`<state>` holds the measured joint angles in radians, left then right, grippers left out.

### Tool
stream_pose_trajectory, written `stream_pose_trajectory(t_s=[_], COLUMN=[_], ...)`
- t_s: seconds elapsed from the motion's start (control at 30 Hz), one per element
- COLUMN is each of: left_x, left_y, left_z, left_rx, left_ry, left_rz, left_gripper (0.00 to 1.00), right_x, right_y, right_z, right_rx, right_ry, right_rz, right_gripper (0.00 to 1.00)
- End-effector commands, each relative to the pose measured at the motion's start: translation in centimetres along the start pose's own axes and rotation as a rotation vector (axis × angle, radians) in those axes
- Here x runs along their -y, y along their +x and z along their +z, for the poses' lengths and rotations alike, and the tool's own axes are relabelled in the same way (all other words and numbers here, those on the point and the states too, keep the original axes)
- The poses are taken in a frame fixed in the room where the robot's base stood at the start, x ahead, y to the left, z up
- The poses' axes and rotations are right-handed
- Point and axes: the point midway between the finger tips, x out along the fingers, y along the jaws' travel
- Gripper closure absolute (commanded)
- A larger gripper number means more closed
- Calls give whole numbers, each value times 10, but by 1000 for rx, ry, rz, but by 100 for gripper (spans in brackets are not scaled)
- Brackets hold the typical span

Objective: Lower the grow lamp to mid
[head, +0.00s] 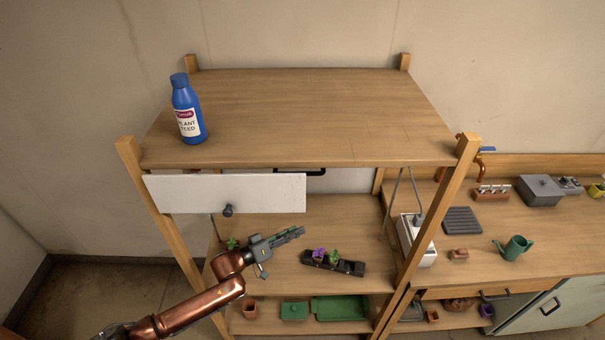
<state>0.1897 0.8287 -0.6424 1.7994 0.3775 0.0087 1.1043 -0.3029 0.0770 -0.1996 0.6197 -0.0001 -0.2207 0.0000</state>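A white panel (260,193) with a dark round knob (228,211) hangs below the top board of the wooden rack, at the front left. It looks like the grow lamp's hood, but its underside is hidden. My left gripper (290,236) is in front of the middle shelf, lower in the picture than the panel and to the right of the knob, apart from both. Its fingers point right and lie close together; any gap between them is too small to judge. Nothing shows between them. My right gripper is not in view.
A blue plant feed bottle (187,112) stands on the top board (310,110). A black planter (334,264) with small plants sits beyond my gripper. A white box (415,240) with a plug stands by the right post. A green watering can (514,247) is on the right counter.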

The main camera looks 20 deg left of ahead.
Motion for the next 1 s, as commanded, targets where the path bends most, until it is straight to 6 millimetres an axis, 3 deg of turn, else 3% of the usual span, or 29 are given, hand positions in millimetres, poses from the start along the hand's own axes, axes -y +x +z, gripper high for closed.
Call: stream_pose_trajectory(t_s=[0.03, 0.1, 0.2, 0.33, 0.53, 1.0], left_x=[-17, -39, -63, -84, -98, -125], left_y=[2, -2, -14, -30, -32, 26], left_z=[-38, -77, -125, -166, -186, -190], left_rx=[-12, -19, -16, -6, 1, 0], left_ry=[-33, -109, -201, -278, -320, -319], left_rz=[82, 188, 306, 402, 452, 451], left_gripper=[71, 71, 71, 71, 71, 71], right_x=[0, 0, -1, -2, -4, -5], right_y=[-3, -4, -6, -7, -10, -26], right_z=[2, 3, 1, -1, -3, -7], right_rx=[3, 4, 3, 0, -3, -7], right_ry=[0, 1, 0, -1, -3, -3], right_rz=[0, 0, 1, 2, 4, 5], right_gripper=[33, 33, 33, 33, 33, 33])
